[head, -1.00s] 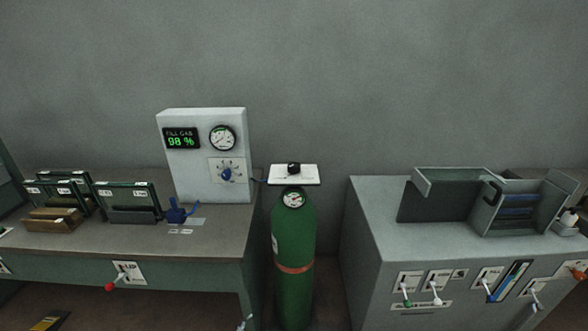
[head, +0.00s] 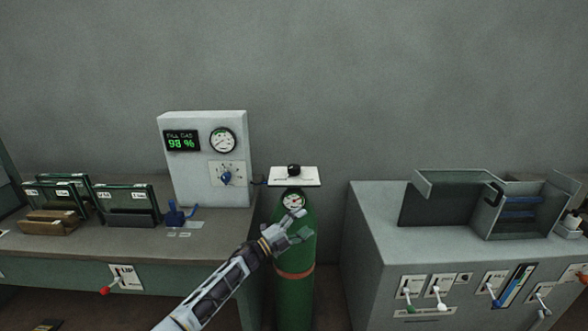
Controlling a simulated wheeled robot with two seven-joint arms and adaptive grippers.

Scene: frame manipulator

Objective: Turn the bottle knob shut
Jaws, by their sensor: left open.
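The bottle knob (head: 293,169) is a small black knob on a white plate (head: 283,180) above the green gas bottle (head: 296,259). The bottle stands upright between the two benches, with a round gauge (head: 293,202) near its top. My left gripper (head: 302,228) is open and empty in front of the bottle's upper body, below the gauge and the knob. It is apart from the knob and hides part of the bottle. Whether it touches the bottle I cannot tell. My right gripper is not in view.
A grey panel box (head: 203,190) on the left bench has a display reading 98 %, a dial gauge (head: 222,140) and a blue knob (head: 226,177). Green holders (head: 128,205) stand left of it. The right cabinet (head: 380,235) carries grey bins and several levers.

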